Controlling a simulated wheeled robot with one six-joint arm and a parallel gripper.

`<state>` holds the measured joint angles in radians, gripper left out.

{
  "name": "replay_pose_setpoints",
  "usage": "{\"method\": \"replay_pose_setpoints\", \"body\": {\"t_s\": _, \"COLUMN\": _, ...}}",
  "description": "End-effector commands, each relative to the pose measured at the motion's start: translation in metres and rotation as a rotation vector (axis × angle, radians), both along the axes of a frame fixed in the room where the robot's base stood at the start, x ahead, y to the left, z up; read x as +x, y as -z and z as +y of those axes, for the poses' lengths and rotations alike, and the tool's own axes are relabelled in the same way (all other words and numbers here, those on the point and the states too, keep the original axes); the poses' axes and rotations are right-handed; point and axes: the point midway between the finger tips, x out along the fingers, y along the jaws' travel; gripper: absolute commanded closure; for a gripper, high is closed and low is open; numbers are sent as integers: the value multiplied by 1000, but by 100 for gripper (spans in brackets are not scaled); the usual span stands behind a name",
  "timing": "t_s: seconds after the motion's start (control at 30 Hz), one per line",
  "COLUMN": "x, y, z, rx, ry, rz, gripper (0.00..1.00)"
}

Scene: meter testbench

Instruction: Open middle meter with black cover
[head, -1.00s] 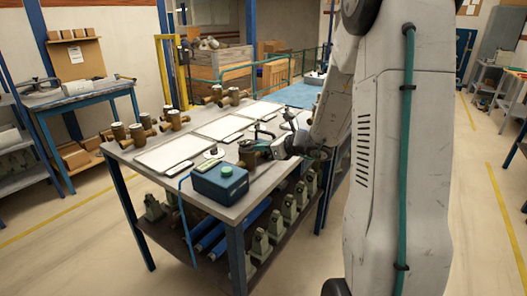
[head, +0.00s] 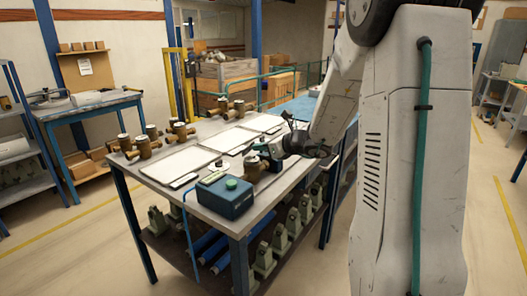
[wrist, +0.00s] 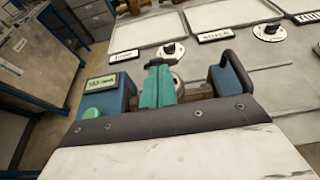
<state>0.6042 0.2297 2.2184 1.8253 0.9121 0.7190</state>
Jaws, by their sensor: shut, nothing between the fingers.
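My gripper (head: 265,150) is over the right side of the bench, just behind a brass meter (head: 251,166). Its teal fingers (wrist: 158,84) are together and empty in the wrist view. In that view a brass body (wrist: 190,88) is partly hidden behind the fingers. Several other brass meters (head: 147,146) stand along the bench's far left edge, some with pale tops. I cannot make out which meter has a black cover.
A blue box (head: 224,197) with a green button stands at the bench's near corner. White trays (head: 180,164) lie along the middle. Round plates with black knobs (wrist: 270,31) and labels (wrist: 214,35) lie beside them. A blue part with a black handle (wrist: 232,75) is right of the fingers.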

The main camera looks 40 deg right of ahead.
Motion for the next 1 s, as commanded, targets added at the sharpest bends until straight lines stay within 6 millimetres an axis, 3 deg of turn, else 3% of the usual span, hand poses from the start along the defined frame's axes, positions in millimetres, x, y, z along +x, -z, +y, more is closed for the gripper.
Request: {"method": "replay_pose_setpoints", "body": {"t_s": 1.0, "x": 42, "y": -13, "z": 16, "rx": -1, "ry": -1, "rz": 0, "gripper": 100}}
